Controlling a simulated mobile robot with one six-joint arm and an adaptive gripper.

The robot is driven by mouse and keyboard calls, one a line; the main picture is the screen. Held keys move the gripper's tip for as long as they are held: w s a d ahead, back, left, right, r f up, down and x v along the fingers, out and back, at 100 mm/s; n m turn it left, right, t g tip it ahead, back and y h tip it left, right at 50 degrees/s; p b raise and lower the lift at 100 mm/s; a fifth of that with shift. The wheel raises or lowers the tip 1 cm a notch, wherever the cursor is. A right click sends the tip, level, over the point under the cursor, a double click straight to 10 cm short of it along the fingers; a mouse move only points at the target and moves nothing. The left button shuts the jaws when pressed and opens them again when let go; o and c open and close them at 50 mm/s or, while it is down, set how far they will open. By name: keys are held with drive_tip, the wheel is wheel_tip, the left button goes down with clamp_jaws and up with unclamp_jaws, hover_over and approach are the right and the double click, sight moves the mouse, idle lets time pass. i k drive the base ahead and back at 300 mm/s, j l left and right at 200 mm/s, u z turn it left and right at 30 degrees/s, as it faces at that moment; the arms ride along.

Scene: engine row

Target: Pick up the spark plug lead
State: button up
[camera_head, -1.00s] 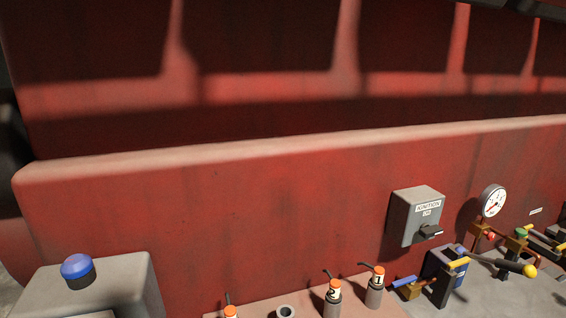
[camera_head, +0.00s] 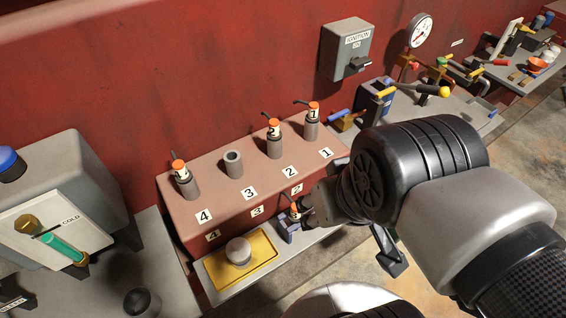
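A spark plug lead with an orange band (camera_head: 294,210) stands in a small dark blue holder (camera_head: 288,228) on the ledge in front of the red engine block. My gripper (camera_head: 308,208) is right beside it, coming from the right. The gripper's fingers are small, dark and partly hidden by my own wrist, so I cannot tell whether they touch or grip the lead. Leads with orange bands sit on post 1 (camera_head: 312,124), post 2 (camera_head: 274,141) and post 4 (camera_head: 184,180). Post 3 (camera_head: 233,165) is bare and open at the top.
A yellow tray (camera_head: 214,263) with a pale round knob lies left of the holder. The ignition box (camera_head: 344,48) is on the red wall behind. A gauge (camera_head: 419,31) and levers stand at the right. A grey box with a green tube (camera_head: 62,247) is at the left.

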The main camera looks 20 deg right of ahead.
sight(292, 216)
drive_tip(key=k+j+z, duration=0.3)
drive_tip(key=j+z, duration=0.15)
drive_tip(key=j, duration=0.15)
drive_tip(key=k+j+z, duration=0.45)
drive_tip(key=j, duration=0.1)
